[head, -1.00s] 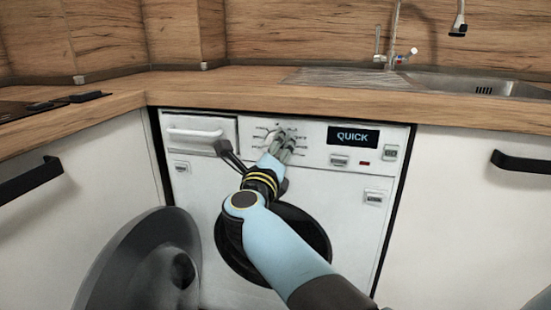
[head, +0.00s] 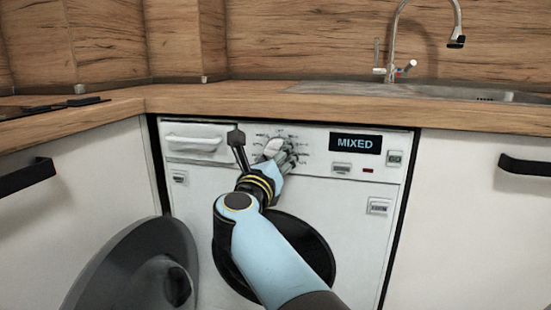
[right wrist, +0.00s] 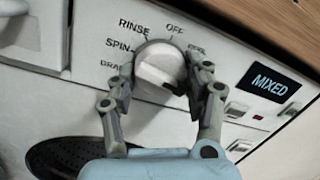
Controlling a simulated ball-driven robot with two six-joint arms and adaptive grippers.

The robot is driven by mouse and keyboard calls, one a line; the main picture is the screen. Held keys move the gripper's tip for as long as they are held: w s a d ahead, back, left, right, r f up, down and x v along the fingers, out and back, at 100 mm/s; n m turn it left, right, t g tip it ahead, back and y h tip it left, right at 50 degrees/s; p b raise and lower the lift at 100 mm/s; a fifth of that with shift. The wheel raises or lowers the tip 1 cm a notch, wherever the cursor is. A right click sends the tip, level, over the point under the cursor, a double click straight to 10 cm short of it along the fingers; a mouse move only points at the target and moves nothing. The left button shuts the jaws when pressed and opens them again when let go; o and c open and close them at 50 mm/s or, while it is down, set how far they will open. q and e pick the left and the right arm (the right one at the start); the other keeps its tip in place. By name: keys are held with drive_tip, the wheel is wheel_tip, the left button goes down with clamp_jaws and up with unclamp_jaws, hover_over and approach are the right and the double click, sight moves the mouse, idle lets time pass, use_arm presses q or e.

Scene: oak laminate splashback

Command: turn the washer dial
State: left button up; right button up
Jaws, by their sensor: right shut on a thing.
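The washer (head: 340,215) is white and stands under the wooden worktop. Its round dial (right wrist: 158,65) is light grey with a raised grip bar, ringed by printed labels such as RINSE, SPIN and OFF. The display (head: 356,143) reads MIXED, and it also shows in the right wrist view (right wrist: 269,83). My right gripper (right wrist: 160,80) has its two fingers on either side of the dial and is shut on it. My left gripper is not in view.
The washer's round dark door (head: 163,280) stands swung open at the left, below my arm. A drawer handle (head: 193,143) is left of the dial. Buttons (head: 341,169) sit below the display. A sink with a tap (head: 391,70) is above right.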

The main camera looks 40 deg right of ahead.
drive_tip(key=shift+f, duration=0.15)
drive_tip(key=o, duration=1.2)
